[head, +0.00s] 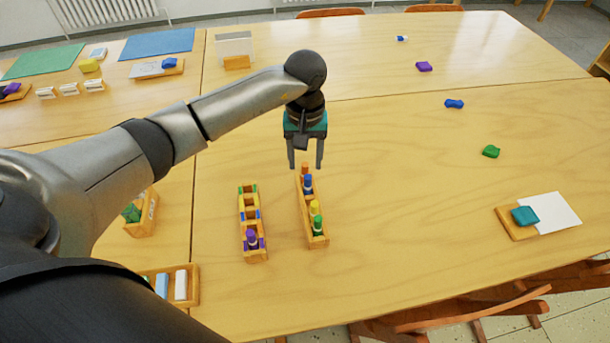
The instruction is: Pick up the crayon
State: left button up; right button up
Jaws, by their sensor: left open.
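My left gripper (305,165) points down with its two fingers apart, over the far end of the right wooden rack (323,241). That rack holds a row of crayons: an orange crayon (304,169) at the far end, a blue crayon (308,185), a yellow crayon (315,208) and a green crayon (318,225) at the near end. The orange crayon's top shows just below and between the fingertips; I cannot tell the height gap. My right gripper is out of view.
Several small coloured pieces, including a blue piece (454,104) and a green piece (491,152), lie spread on the right. A wooden tray (513,228) with a teal block sits by white paper (552,212). The table between is clear. Boxes stand at lower left.

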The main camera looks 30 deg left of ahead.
pick_arm(q)
jog(key=shift+a+f, duration=0.1)
jog(key=shift+f, duration=1.35)
grip_shut()
